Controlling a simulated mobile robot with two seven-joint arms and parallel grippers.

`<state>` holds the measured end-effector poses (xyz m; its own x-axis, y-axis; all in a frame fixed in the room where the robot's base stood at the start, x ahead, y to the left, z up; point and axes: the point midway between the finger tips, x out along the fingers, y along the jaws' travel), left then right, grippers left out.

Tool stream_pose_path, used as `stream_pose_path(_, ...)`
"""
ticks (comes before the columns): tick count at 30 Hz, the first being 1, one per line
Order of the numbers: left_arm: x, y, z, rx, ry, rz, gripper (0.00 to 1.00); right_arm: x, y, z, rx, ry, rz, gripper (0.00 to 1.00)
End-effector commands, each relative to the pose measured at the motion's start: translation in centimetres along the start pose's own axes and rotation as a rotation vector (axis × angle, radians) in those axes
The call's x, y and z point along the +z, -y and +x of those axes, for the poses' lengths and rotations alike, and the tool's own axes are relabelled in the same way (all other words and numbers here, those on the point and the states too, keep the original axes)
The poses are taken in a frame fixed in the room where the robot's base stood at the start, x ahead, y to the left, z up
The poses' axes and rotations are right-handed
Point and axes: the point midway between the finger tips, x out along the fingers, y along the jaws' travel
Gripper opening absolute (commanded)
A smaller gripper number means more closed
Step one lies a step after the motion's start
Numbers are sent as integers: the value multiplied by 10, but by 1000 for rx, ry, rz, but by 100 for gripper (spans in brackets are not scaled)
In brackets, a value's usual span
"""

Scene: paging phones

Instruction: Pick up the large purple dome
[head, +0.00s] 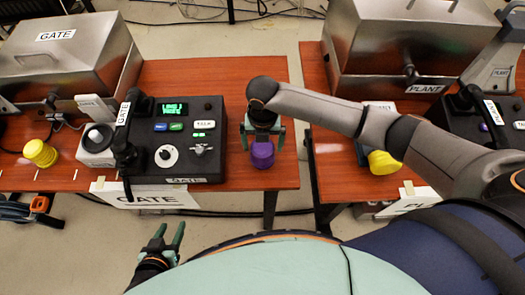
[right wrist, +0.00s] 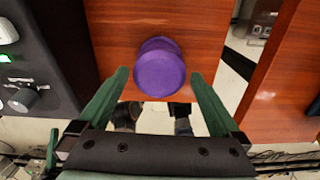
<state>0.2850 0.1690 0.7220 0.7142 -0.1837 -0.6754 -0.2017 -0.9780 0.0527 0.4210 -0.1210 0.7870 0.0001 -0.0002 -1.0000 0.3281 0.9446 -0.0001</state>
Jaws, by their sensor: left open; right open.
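The large purple dome (head: 263,154) stands on the right part of the left wooden table, just right of the black GATE phone console. In the right wrist view the dome (right wrist: 160,70) shows from above, a rounded purple cap between and just beyond the fingertips. My right gripper (head: 263,128) is open above the dome, with a green finger on each side; its fingers also show in the right wrist view (right wrist: 160,82). I cannot tell whether they touch the dome. My left gripper (head: 170,237) is open and empty, in front of the table and below its edge.
The GATE console (head: 185,140) with its handset stands close left of the dome. Yellow ribbed domes stand at the far left (head: 41,154) and on the right table (head: 384,162). A gap separates the two tables. Metal boxes marked GATE (head: 70,60) and PLANT (head: 400,50) stand behind.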

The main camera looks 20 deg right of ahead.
Motion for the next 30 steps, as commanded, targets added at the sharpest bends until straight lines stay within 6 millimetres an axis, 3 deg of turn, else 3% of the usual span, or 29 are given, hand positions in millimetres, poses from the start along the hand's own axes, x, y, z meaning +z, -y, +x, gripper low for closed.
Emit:
stream_pose_path(6, 2, 0, 1, 1, 0, 0, 50, 0, 0, 29, -1, 0, 0, 100)
stream_pose_path(14, 1, -1, 1, 1, 0, 0, 50, 0, 0, 32, 0, 1, -1, 100)
stream_pose_path(30, 0, -1, 1, 1, -2, 0, 50, 1, 0, 31, 0, 1, 0, 40)
